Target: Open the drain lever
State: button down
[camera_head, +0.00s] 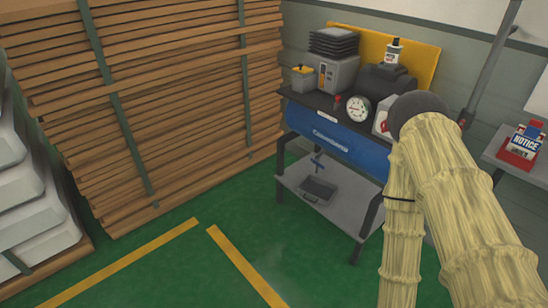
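A blue compressor-like tank unit (343,146) stands on a dark frame right of centre. Below the tank's left part is a small blue lever-like handle (317,162), which looks like the drain lever. It is too small to tell whether it is open or closed. A dark grey tray (318,189) lies on the shelf below it. A small red-topped part (337,102) stands left of the round gauge (358,109). My arm, in a pale yellow sleeve, fills the right side and covers the unit's right end. My gripper is not in view.
Stacked wooden boards (180,90) with green straps stand at the left. White stacked pieces (30,190) are at the far left. A side table (497,152) holds a red-and-blue NOTICE box (523,143). Green floor (190,270) with yellow lines is clear in front.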

aim_at(313, 160)
jog(key=u, duration=0.75)
jog(key=i, duration=1.8)
jog(key=z, duration=1.2)
jog(key=i, duration=0.55)
jog(key=z, duration=1.75)
jog(key=k, duration=0.85)
jog(key=u, duration=1.15)
